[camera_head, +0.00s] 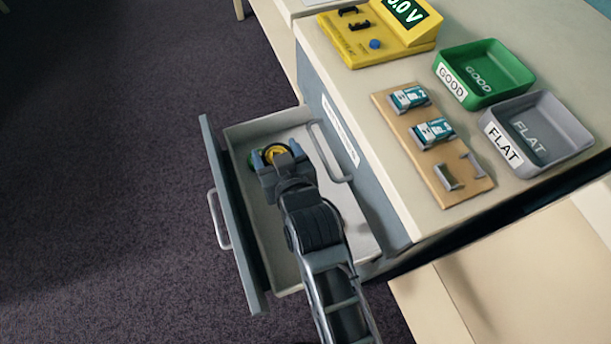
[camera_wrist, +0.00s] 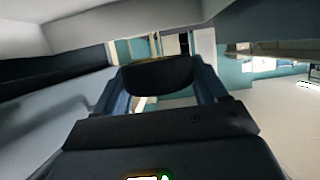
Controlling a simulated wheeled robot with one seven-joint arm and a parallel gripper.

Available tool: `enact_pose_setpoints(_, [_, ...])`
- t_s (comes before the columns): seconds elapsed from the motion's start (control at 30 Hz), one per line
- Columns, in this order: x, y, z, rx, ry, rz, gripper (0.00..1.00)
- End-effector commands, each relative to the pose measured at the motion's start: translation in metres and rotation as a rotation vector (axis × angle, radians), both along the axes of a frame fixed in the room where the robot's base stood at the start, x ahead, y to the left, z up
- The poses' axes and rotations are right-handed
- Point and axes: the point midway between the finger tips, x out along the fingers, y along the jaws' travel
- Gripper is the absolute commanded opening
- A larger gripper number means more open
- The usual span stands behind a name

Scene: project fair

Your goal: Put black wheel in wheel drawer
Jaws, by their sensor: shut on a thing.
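The pulled-out drawer (camera_head: 347,236) is pale inside with a blue-grey front, and my arm reaches down into it. My gripper (camera_head: 270,158) is at the far end of the drawer, shut on the black wheel (camera_head: 277,151), which has a yellow hub. In the wrist view the black wheel (camera_wrist: 158,74) sits between the two fingers of my gripper (camera_wrist: 160,88). I cannot tell whether the wheel touches the drawer floor. A green thing (camera_head: 252,160), partly hidden by my gripper, is beside it in the drawer.
A shut drawer's handle (camera_head: 330,152) juts out over the open drawer's right side. On the counter are a yellow meter (camera_head: 375,32), a wooden board (camera_head: 440,170) with two batteries, a green GOOD tray (camera_head: 520,72) and a grey FLAT tray (camera_head: 575,128). The drawer's near part is bare.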

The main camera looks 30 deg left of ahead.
Motion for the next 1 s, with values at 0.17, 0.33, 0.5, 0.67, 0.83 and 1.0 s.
enact_pose_setpoints(0.17, [-0.001,0.0,-0.035,-0.001,0.002,0.001,0.43])
enact_pose_setpoints(0.33, [0.0,0.0,-0.047,0.001,0.001,0.0,0.43])
enact_pose_setpoints(0.5, [0.0,0.0,-0.065,-0.002,0.001,0.0,0.43])
enact_pose_setpoints(0.67, [0.0,0.0,-0.083,0.001,0.001,0.0,0.43])
enact_pose_setpoints(0.83, [0.0,0.0,-0.082,0.001,-0.001,0.0,0.43])
enact_pose_setpoints(1.0, [0.0,0.0,-0.086,0.001,0.001,0.0,0.43])
